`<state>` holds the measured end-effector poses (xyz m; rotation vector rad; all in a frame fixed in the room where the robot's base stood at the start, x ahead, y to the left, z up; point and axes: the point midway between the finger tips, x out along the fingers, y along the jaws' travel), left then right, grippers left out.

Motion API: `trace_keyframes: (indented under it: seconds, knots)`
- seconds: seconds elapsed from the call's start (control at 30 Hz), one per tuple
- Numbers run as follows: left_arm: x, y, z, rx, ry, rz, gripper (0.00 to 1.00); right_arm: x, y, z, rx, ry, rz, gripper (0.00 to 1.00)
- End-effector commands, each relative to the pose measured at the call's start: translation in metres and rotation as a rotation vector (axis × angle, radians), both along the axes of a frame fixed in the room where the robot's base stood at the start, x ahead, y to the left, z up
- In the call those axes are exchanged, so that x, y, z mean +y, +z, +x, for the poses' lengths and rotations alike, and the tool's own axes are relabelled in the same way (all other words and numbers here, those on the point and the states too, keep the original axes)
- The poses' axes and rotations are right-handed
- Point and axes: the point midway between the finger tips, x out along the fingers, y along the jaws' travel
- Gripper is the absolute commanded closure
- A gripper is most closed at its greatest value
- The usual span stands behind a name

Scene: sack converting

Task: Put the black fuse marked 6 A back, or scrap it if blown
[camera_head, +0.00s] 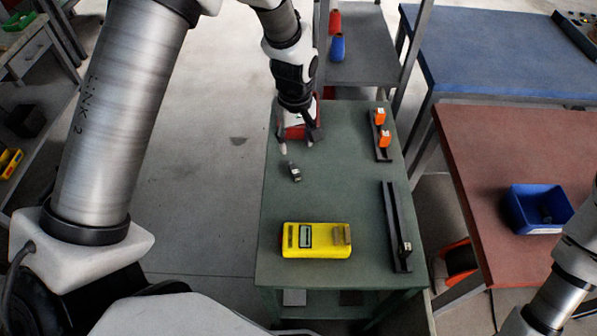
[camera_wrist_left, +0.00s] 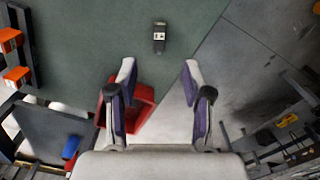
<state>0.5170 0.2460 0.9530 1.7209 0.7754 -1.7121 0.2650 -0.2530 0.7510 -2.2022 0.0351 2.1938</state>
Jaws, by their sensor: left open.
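A small black fuse (camera_head: 294,173) with a pale label lies loose on the green table (camera_head: 335,195). It also shows in the left wrist view (camera_wrist_left: 159,45), beyond the fingertips; its marking is too small to read. My left gripper (camera_head: 298,146) is open and empty above the table's far left part, a little beyond the fuse and apart from it. A black rail (camera_head: 393,215) lies along the table's right side with one small black block (camera_head: 405,248) at its near end. A yellow tester (camera_head: 316,240) with a small display sits at the near side. My right gripper is not in view.
A red bin (camera_wrist_left: 143,108) stands at the table's far left edge, partly hidden by my left gripper. A second rail at the far right holds two orange fuses (camera_head: 385,138). A blue bin (camera_head: 535,205) is on the red-brown table. The green table's middle is clear.

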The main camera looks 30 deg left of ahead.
Motion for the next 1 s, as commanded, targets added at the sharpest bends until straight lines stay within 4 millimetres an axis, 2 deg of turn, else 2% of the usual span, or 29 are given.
trace_keyframes:
  seconds: [0.03, 0.27, 0.37, 0.57, 0.83, 1.0]
  knots:
    - [0.0, -0.017, 0.0, 0.0, 0.0, 0.0, 0.5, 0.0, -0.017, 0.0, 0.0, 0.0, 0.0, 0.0]
    - [0.0, -0.043, 0.0, 0.0, 0.0, 0.0, 0.5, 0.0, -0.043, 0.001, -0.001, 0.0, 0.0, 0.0]
    - [0.0, -0.047, 0.0, 0.001, 0.0, 0.0, 0.5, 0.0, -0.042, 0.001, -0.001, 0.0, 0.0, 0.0]
    - [0.002, -0.07, 0.001, 0.003, 0.0, 0.0, 0.5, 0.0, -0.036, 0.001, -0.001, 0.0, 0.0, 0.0]
    - [0.009, -0.114, 0.003, 0.003, -0.001, 0.0, 0.5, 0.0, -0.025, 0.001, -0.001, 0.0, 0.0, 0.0]
    - [0.009, -0.119, 0.004, 0.0, -0.001, 0.0, 0.5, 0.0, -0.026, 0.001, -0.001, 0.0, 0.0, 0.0]
